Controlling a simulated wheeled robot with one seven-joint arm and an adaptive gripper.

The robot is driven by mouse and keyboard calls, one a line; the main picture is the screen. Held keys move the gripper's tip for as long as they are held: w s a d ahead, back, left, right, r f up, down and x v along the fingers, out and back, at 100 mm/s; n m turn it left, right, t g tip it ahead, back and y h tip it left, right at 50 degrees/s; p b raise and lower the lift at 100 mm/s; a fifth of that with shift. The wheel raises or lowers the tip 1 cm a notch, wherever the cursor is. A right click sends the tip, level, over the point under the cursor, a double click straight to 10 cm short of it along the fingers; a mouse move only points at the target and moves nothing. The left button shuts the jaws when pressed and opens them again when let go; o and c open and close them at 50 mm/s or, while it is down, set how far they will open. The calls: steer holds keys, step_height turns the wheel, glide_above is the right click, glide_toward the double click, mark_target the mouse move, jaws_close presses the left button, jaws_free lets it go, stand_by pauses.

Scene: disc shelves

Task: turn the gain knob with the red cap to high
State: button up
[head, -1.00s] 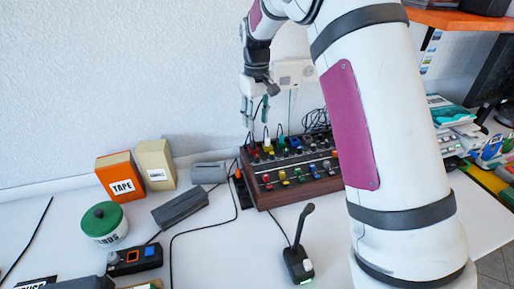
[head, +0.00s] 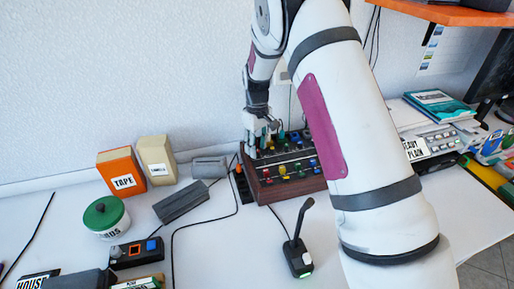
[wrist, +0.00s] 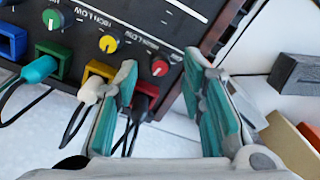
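The gain knob with the red cap (wrist: 160,68) sits at the end of the top row on the dark mixer panel (head: 290,165), with a white pointer line and "HIGH LOW" lettering beside it. My gripper (wrist: 162,62) is open and empty in the wrist view. Its teal-padded fingers lie on either side of the red knob in the picture, apart from it. I cannot tell how far above the panel they are. In the head view my gripper (head: 257,137) is over the back left corner of the mixer and hides the red knob.
Yellow (wrist: 109,43) and green (wrist: 53,19) knobs continue the row. A desk microphone (head: 298,255) stands in front of the mixer. Tape boxes (head: 122,174) stand at left.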

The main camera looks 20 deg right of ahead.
steer(key=shift+f, duration=0.6)
jaws_close()
steer(key=shift+m, duration=0.4)
steer(key=m+b, duration=0.1)
steer(key=m, duration=0.2)
steer(key=shift+m, duration=0.3)
steer(key=shift+d+m, duration=0.1)
steer(key=shift+m, duration=1.5)
